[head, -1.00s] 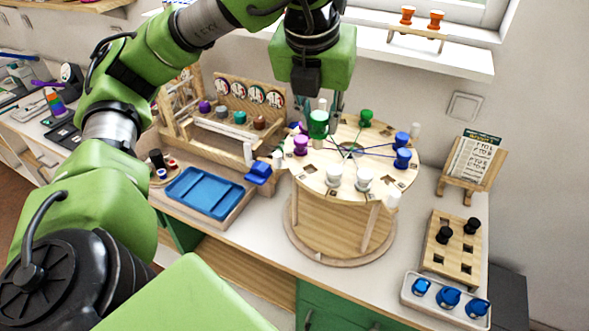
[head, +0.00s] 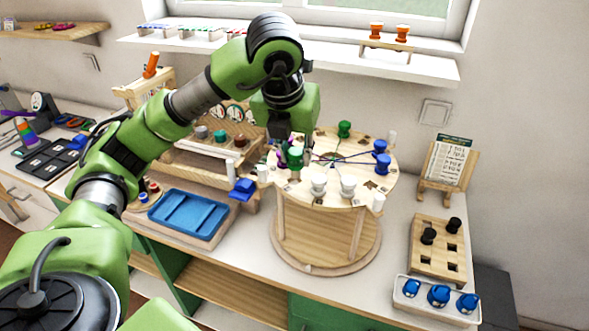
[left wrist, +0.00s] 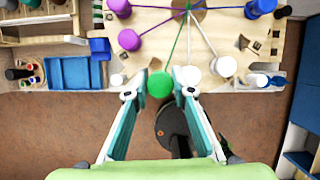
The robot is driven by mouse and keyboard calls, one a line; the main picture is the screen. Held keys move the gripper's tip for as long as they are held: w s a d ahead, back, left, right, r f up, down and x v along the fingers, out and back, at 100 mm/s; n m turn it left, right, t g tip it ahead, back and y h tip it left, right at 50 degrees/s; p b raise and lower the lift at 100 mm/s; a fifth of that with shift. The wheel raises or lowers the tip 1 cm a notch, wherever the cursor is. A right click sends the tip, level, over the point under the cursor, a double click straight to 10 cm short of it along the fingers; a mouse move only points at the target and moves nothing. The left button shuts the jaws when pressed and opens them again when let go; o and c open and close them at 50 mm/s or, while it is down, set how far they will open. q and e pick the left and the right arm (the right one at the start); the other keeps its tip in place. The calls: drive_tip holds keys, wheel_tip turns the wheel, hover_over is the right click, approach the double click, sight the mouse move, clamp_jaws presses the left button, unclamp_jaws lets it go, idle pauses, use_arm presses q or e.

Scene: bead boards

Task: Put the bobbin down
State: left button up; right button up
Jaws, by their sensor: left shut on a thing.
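My left gripper (head: 289,148) is shut on a green bobbin (head: 295,158) near the front-left rim of the round wooden board (head: 333,145). In the left wrist view the green bobbin (left wrist: 160,84) is between the fingertips (left wrist: 158,93), and a green thread (left wrist: 174,45) runs from it toward the board's middle. I cannot tell if it touches the board. White bobbins (head: 348,186) stand at the front, blue bobbins (head: 381,164) at the right and another green bobbin (head: 344,129) at the back. Purple bobbins (left wrist: 129,40) show at the left in the left wrist view. My right gripper is out of view.
A blue tray (head: 190,214) and a blue block (head: 242,189) are left of the board. A wooden rack with spools (head: 222,137) stands behind them. At right are a pegged block (head: 436,250), a tray of blue pieces (head: 438,297) and a card stand (head: 449,165).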

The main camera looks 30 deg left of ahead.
use_arm(q)
drive_tip(key=shift+w+a+f, duration=0.35)
drive_tip(key=shift+w+f, duration=0.05)
drive_tip(key=shift+f, duration=0.15)
drive_tip(key=shift+w+a+f, duration=0.3)
drive_tip(key=shift+w+f, duration=0.05)
drive_tip(key=shift+f, duration=0.15)
wheel_tip(320, 180, down, 4)
drive_tip(key=shift+w+a+r+p, duration=0.15)
drive_tip(key=shift+p, duration=0.35)
drive_tip(key=o, duration=1.1)
